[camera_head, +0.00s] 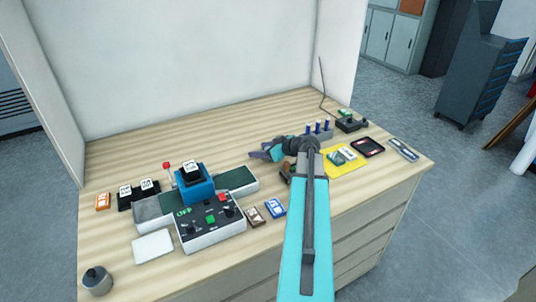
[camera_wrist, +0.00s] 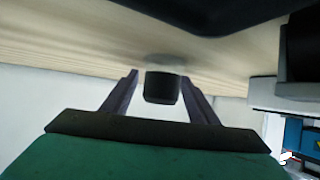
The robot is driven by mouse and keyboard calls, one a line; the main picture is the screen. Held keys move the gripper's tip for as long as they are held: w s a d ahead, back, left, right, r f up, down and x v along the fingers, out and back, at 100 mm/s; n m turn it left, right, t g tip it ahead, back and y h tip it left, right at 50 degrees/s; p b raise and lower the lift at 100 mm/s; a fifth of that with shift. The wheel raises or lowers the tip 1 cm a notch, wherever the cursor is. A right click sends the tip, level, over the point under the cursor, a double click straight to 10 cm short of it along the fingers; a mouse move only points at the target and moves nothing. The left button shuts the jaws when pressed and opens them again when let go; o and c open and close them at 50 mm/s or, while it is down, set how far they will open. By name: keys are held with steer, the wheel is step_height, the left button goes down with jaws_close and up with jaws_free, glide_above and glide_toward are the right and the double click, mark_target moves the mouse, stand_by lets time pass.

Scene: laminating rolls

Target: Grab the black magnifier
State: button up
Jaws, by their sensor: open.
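The black magnifier (camera_wrist: 162,88) appears as a small black cylinder with a clear end against the wooden worktop in the wrist view. It sits between the two fingers of my gripper (camera_wrist: 159,76), with visible gaps on both sides. My gripper is open and holds nothing. In the head view my gripper (camera_head: 263,153) is low over the middle of the worktop, its fingers pointing left. I cannot make out the magnifier in the head view; my gripper and arm probably hide it.
The laminating machine (camera_head: 212,232), with a blue block on it, stands left of my gripper. Open worktop (camera_head: 215,140) lies behind the machine.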

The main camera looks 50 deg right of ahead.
steer(key=c, duration=1.1)
steer(key=shift+r, duration=0.2)
steer(key=shift+c, duration=0.2)
step_height(320, 180, up, 10)
steer(key=b, duration=0.2)
steer(key=shift+f+b, duration=0.15)
steer(key=shift+b, duration=0.2)
